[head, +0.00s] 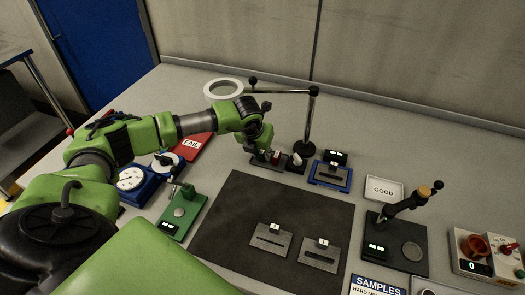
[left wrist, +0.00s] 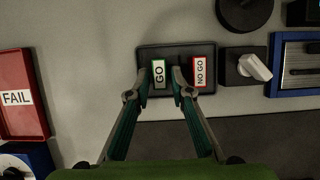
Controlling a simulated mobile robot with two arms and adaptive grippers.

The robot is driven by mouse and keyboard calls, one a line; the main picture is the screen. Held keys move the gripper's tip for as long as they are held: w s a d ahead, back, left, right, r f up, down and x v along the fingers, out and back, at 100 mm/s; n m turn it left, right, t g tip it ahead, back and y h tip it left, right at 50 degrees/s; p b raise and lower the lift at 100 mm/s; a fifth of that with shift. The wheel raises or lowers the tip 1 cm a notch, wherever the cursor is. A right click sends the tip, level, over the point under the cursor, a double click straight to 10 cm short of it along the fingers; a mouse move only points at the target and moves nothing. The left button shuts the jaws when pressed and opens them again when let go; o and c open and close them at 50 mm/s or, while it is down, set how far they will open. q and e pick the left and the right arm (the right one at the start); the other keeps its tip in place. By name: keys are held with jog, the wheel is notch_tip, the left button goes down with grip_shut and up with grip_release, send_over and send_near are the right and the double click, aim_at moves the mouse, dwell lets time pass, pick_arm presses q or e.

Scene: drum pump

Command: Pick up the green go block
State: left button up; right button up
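The green go block (left wrist: 158,74) shows in the left wrist view with a white GO label. It stands in a dark holder (left wrist: 178,51), left of the red no-go block (left wrist: 199,72). My left gripper (left wrist: 161,78) is open, with one finger on each side of the go block and a small gap visible on both sides. In the head view my left gripper (head: 259,146) is low over the holder and largely hides the go block; the red block (head: 276,157) shows beside it. My right gripper is not in view.
A small black block with a white lever (head: 297,160) stands close right of the holder. A red FAIL tray (head: 193,146) lies to the left. The dark mat (head: 225,225) has bare room in front.

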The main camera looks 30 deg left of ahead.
pick_arm(q)
jog(key=shift+w+f, duration=0.15)
jog(key=shift+f, duration=0.15)
grip_shut()
jog(key=shift+r, duration=0.1)
